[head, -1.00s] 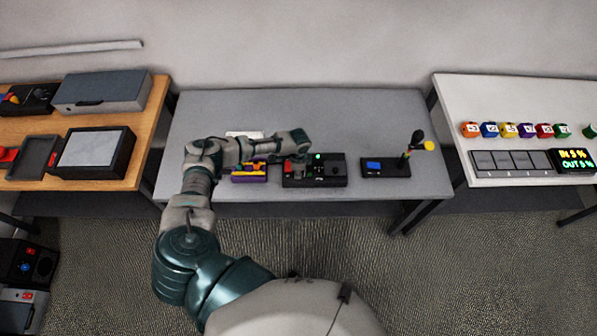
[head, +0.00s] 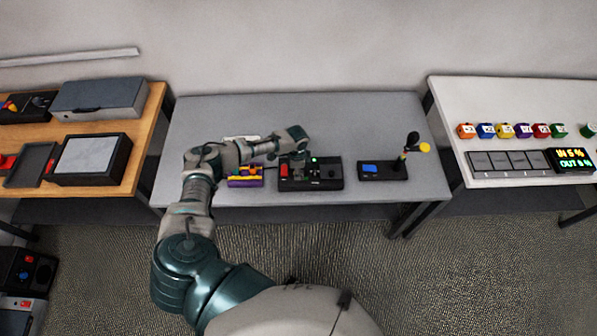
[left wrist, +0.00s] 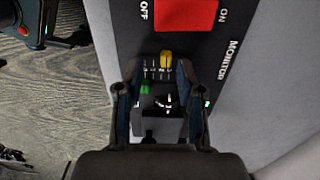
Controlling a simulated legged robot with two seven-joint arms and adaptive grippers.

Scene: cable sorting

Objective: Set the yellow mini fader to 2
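The black control box (head: 328,185) stands on the grey table with a red switch on it. In the left wrist view its panel carries the red switch (left wrist: 186,14), marked OFF and ON, and the word MONITOR. The yellow mini fader (left wrist: 167,59) sits below that switch, beside small scale marks too small to read. A green fader (left wrist: 146,88) is lower left of it. My left gripper (left wrist: 157,76) is open, with its fingers on either side of the fader area and the yellow cap between the tips. Contact cannot be told. My right gripper is out of view.
A purple and yellow device (head: 245,180) stands left of the box. The grey table (head: 215,110) has free room at the back. Other tables flank it.

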